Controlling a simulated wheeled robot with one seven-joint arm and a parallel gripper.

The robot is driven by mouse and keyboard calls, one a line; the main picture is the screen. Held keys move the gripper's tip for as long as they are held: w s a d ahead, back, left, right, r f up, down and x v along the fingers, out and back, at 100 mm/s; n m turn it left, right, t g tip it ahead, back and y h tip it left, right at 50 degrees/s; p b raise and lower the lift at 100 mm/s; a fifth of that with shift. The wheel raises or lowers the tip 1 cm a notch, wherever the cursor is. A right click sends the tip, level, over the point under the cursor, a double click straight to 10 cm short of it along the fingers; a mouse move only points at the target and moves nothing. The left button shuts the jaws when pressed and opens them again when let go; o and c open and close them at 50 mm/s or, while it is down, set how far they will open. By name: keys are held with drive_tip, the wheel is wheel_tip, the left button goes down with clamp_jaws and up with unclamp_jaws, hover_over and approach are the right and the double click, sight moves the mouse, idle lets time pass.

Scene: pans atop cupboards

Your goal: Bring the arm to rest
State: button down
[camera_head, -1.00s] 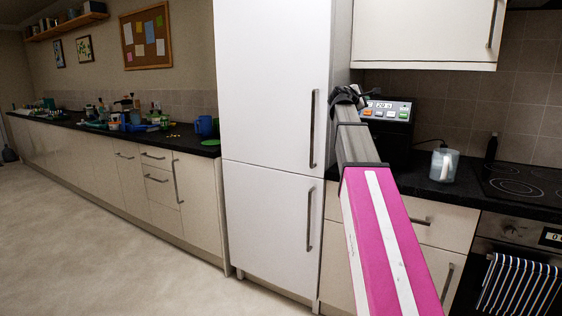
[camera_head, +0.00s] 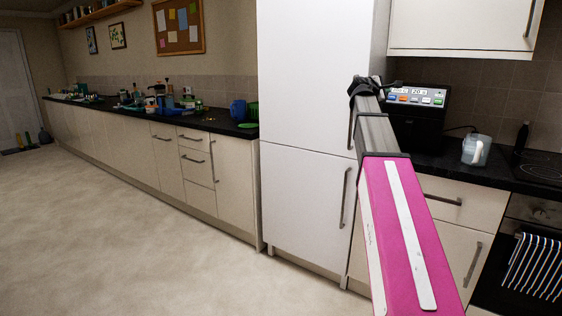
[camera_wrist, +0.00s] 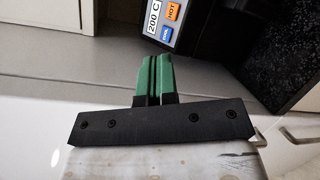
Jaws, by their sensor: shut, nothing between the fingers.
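My gripper shows in the wrist view (camera_wrist: 154,76), with its two green fingers together and nothing between them. In the head view my pink and grey arm reaches forward from the lower right. Its dark end (camera_head: 366,86) is beside the right edge of the tall white fridge-freezer (camera_head: 310,90). The black appliance with coloured buttons (camera_head: 416,98) is just to the right of the arm's end. Part of its panel, with HOT and COOL buttons, also shows at the top of the wrist view (camera_wrist: 170,22). Whether the arm touches the fridge-freezer cannot be told.
A clear jug (camera_head: 476,150) stands on the dark worktop near the hob (camera_head: 545,172). A white wall cupboard (camera_head: 460,25) hangs above. A long counter (camera_head: 215,124) with several items runs along the left. The pale floor (camera_head: 130,220) at left is clear.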

drive_tip(key=s+a+f+m+g+y, duration=0.2)
drive_tip(key=s+a+f, duration=0.1)
drive_tip(key=f, duration=1)
drive_tip(key=s+a+f+m+g+y, duration=0.1)
drive_tip(key=s+a+f+m+y, duration=0.15)
drive_tip(key=f, duration=0.95)
drive_tip(key=s+a+f+m+g+y, duration=0.1)
drive_tip(key=s+a+f+g+y, duration=0.2)
drive_tip(key=f, duration=1)
drive_tip(key=s+a+f+m+g+y, duration=0.2)
drive_tip(key=s+a+f, duration=0.4)
drive_tip(key=s+f, duration=0.5)
drive_tip(key=s+a+f+m+g+y, duration=0.2)
drive_tip(key=s+a+f+m+y, duration=0.2)
drive_tip(key=s+a+f, duration=0.3)
drive_tip(key=s+f+m, duration=0.1)
drive_tip(key=s+f, duration=0.4)
drive_tip(key=f, duration=0.2)
drive_tip(key=shift+a+g, duration=0.3)
drive_tip(key=shift+g, duration=0.1)
drive_tip(key=shift+s+m, duration=0.1)
drive_tip(key=shift+m, duration=0.15)
